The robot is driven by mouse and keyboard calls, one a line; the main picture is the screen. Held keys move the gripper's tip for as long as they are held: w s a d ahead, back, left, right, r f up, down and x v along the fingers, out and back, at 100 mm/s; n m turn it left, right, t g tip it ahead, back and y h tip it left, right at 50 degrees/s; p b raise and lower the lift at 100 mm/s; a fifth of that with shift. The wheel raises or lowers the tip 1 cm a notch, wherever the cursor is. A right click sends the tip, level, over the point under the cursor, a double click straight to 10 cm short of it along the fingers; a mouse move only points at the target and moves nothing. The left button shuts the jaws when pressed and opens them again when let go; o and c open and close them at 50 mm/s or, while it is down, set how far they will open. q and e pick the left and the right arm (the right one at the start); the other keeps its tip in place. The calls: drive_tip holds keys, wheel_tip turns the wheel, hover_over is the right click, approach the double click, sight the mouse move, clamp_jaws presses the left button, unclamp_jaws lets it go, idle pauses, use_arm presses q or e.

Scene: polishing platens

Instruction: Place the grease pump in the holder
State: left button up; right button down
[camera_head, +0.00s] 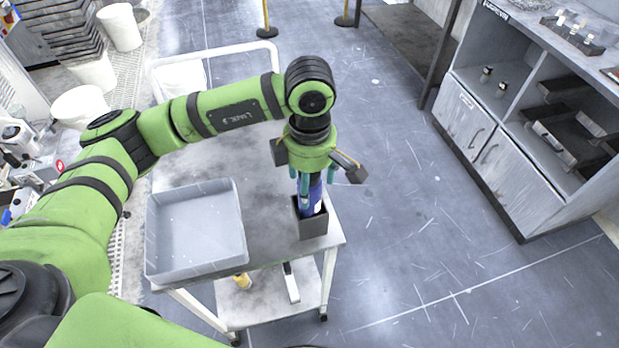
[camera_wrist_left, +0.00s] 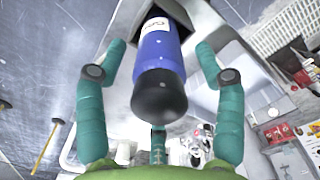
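The blue grease pump (camera_head: 312,197) stands roughly upright in the dark box-shaped holder (camera_head: 313,226) at the cart's right front corner. Its lower end is hidden inside the holder. In the left wrist view the pump (camera_wrist_left: 158,55) shows its black rounded end towards the camera, and its far end is in the holder's dark opening. My left gripper (camera_head: 311,181) is above the holder, pointing down, with its teal fingers around the pump. In the left wrist view the left gripper (camera_wrist_left: 160,55) is open, with gaps between its fingers and the pump. My right gripper is not in view.
A grey tray (camera_head: 195,232) sits on the cart top (camera_head: 262,190), left of the holder. A small yellow item (camera_head: 243,281) is on the lower shelf. A grey cabinet (camera_head: 500,150) stands at the right, with clear floor (camera_head: 410,220) between it and the cart.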

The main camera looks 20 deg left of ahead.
use_arm(q)
drive_tip(key=shift+r+p, duration=0.65)
drive_tip(key=shift+p, duration=0.15)
drive_tip(key=shift+w+r, duration=0.1)
drive_tip(key=shift+r, duration=0.25)
wheel_tip(320, 180, up, 10)
drive_tip(key=shift+r+b, duration=0.1)
drive_tip(key=shift+b, duration=1.05)
drive_tip(key=shift+r, duration=0.5)
